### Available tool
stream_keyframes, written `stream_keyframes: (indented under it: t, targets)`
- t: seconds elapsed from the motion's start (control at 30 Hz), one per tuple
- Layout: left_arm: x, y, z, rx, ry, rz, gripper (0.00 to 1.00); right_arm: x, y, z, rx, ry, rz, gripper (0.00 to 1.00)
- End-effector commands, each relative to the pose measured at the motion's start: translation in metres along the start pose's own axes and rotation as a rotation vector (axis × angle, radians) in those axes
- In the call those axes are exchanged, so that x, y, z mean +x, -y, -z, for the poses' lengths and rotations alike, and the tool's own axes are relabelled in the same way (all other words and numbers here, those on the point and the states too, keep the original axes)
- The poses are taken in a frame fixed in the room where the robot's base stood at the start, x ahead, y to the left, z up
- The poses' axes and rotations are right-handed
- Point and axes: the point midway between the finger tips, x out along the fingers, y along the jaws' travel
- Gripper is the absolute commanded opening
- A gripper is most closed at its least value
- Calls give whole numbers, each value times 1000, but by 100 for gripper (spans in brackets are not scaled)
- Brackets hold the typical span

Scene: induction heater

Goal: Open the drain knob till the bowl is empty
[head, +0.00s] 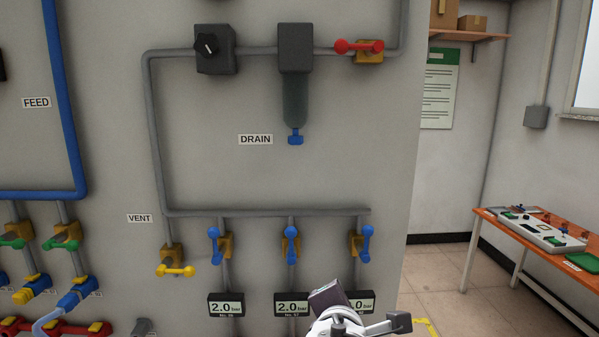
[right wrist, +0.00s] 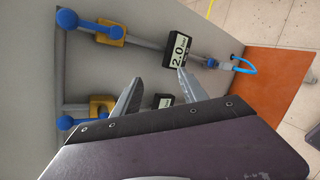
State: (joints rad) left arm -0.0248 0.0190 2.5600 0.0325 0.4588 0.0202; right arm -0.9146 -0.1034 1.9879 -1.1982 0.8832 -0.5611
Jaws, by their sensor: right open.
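The drain knob (head: 295,137) is a small blue knob under a dark translucent greenish bowl (head: 295,100). The bowl hangs from a dark grey filter block (head: 295,47) on the wall panel, beside the DRAIN label (head: 255,139). I cannot tell the liquid level in the bowl. My right gripper (right wrist: 160,90) is open and empty, its two grey fingers apart, in the right wrist view. In the head view its arm shows at the bottom, well below the knob, in front of the pressure displays; its fingertips cannot be made out there. My left gripper is not in view.
Blue-handled valves (head: 291,245) stand in a row above the 2.0 bar displays (head: 291,304). A red-handled valve (head: 359,46) and a black regulator knob (head: 207,45) flank the filter. The panel around the drain knob is clear. An orange-topped table (head: 500,226) stands at right.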

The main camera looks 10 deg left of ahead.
Motion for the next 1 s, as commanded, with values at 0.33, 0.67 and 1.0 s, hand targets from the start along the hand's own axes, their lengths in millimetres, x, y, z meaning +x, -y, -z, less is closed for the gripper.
stream_keyframes:
  t: [0.33, 0.67, 1.0]
  targets:
    - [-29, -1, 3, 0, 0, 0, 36, -46, -115, -75, 1488, 93, -324, 50]
    - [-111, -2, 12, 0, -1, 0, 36, -148, -271, -55, 2121, -241, -547, 50]
    - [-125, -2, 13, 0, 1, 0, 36, -134, -279, -53, 2108, -250, -534, 50]
